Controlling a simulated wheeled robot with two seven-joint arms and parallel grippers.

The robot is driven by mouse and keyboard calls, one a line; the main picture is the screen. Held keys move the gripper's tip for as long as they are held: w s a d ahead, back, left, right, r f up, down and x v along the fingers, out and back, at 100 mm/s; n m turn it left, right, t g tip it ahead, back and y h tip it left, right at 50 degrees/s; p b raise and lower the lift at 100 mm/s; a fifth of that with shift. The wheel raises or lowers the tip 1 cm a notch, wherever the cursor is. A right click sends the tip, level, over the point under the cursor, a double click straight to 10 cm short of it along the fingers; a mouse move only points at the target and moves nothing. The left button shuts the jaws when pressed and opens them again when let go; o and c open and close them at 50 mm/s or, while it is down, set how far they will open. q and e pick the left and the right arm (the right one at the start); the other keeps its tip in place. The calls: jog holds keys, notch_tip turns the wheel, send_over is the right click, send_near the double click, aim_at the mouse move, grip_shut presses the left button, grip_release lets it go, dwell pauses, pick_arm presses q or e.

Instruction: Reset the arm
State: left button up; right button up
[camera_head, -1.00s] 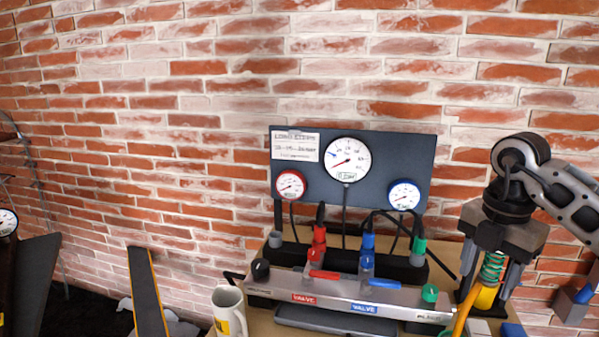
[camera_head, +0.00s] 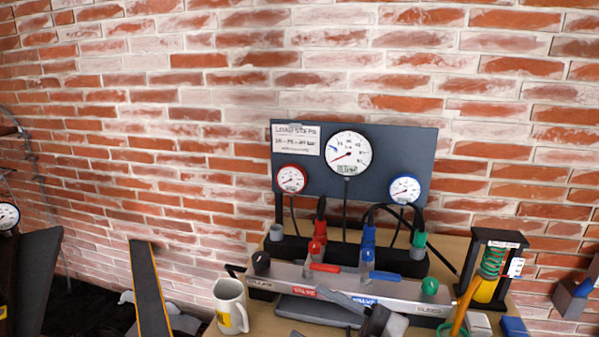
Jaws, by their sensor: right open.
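My right gripper (camera_head: 338,308) is at the bottom middle of the head view, in front of the valve bench. Its grey finger reaches up and left over the front of the silver valve rail (camera_head: 408,296). Its jaws are open and I see nothing between them; the lower part is cut off by the frame edge. The rest of my right arm is out of view. My left gripper is not in view.
A dark gauge panel (camera_head: 400,150) stands behind red valve (camera_head: 318,245) and blue valve (camera_head: 367,250). A white mug (camera_head: 229,303) stands left. A black frame with a green spring (camera_head: 491,262) and yellow cylinder (camera_head: 486,290) stands right. The wall is brick.

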jog(key=s+d+f+m+t+h, duration=0.1)
jog(key=d+f+m+t+h, duration=0.3)
jog(key=f+m+h, duration=0.35)
jog(key=s+d+f+m+t+h, duration=0.1)
jog(key=d+f+m+t+h, duration=0.35)
jog(key=f+m+h, duration=0.35)
jog(key=s+d+f+m+g+h, duration=0.1)
jog(key=s+d+f+m+g, duration=0.2)
jog(key=s+f+g, duration=0.3)
jog(key=s+f, duration=0.4)
jog(key=shift+s+f+g, duration=0.15)
jog(key=shift+s+g, duration=0.2)
jog(key=shift+s, duration=0.05)
